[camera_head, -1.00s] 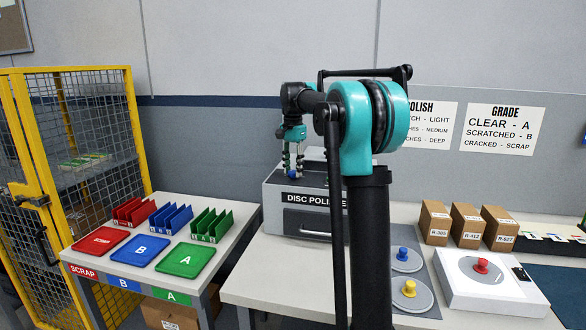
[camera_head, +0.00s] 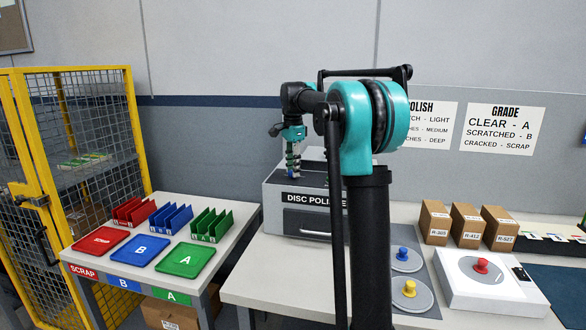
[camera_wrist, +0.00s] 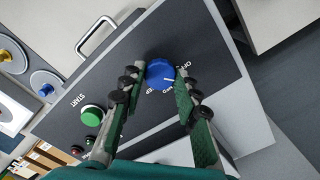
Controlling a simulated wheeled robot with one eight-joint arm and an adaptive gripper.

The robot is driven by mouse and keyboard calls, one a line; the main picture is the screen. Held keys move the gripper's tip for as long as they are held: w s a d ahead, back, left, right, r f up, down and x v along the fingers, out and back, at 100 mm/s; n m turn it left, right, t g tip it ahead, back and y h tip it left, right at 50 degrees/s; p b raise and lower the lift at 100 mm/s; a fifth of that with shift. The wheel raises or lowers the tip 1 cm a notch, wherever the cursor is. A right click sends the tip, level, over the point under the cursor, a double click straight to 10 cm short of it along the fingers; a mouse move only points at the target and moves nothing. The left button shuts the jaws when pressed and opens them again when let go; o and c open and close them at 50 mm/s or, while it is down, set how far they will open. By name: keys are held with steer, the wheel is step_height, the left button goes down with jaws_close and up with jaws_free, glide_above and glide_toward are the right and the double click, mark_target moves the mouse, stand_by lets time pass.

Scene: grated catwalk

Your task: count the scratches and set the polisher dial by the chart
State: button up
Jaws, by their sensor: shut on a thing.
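The disc polisher (camera_head: 282,218) stands at the back left of the bench, with a blue dial (camera_wrist: 160,74) on its top panel. My gripper (camera_wrist: 157,76) is over the panel, its two green-padded fingers shut on the dial from both sides. In the head view my gripper (camera_head: 293,170) hides most of the dial. A white line on the dial and partly covered labels, OFF among them, show in the wrist view. A green START button (camera_wrist: 92,115) is beside the dial. The polish chart (camera_head: 430,125) on the wall is partly hidden by my arm.
A grade sign (camera_head: 502,129) hangs at right. Discs with yellow and blue knobs (camera_head: 410,290) lie on a grey mat. A white unit (camera_head: 490,290) holds a red-knobbed disc. Boxes (camera_head: 466,225) stand behind. A side table carries scrap, B and A trays (camera_head: 184,260) and racks.

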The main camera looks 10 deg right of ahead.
steer(key=shift+m, duration=2)
steer(key=o, duration=1.2)
steer(key=shift+c, duration=0.2)
step_height(320, 180, up, 12)
